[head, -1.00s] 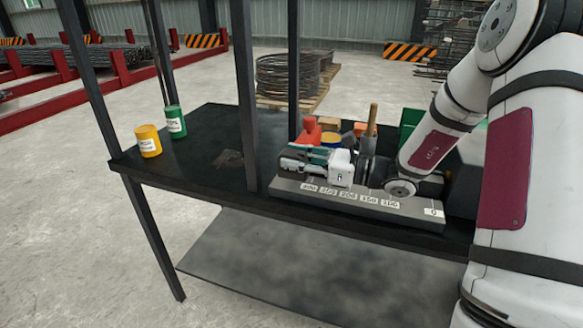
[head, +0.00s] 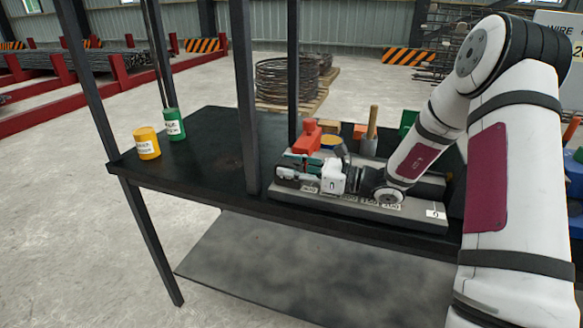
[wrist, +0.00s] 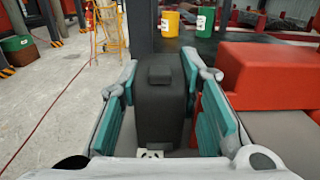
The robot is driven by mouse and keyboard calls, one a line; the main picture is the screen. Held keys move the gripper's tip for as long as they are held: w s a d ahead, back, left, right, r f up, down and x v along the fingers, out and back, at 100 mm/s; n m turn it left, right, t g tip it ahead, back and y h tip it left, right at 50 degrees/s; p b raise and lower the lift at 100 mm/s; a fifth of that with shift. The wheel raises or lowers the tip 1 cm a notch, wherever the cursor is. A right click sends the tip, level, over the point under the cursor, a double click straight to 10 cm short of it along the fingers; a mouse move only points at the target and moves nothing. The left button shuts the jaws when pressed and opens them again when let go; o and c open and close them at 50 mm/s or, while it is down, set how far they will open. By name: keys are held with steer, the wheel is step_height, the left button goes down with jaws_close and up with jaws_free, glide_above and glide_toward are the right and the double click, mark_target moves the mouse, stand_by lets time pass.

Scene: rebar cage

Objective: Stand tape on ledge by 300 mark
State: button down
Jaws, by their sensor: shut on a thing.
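The dark grey tape (wrist: 165,105) stands upright between the teal finger pads in the wrist view, with a small square nub on its face. My gripper (wrist: 163,110) is shut on it. In the head view my gripper (head: 290,173) is low over the left end of the grey ledge (head: 410,213), and the tape is mostly hidden by the fingers. The 300 mark label (head: 308,188) is just below the gripper, and part of a white label (wrist: 150,154) shows under the tape in the wrist view. I cannot tell whether the tape touches the ledge.
A red-orange block (head: 308,137) stands close behind the gripper. A wooden-handled tool (head: 371,125) is to its right. A black frame post (head: 246,110) rises just left of the ledge. Yellow (head: 146,143) and green (head: 172,124) cans stand at the table's left; the tabletop between is clear.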

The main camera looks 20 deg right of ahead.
mark_target(301, 168)
steer(key=c, duration=1.4)
jaws_free()
steer(key=shift+c, duration=0.2)
steer(key=shift+r, duration=0.2)
steer(key=v, duration=0.7)
steer(key=shift+s+d+p, duration=0.15)
steer(key=shift+d+p, duration=0.05)
steer(key=shift+p, duration=0.15)
steer(key=shift+f, duration=0.1)
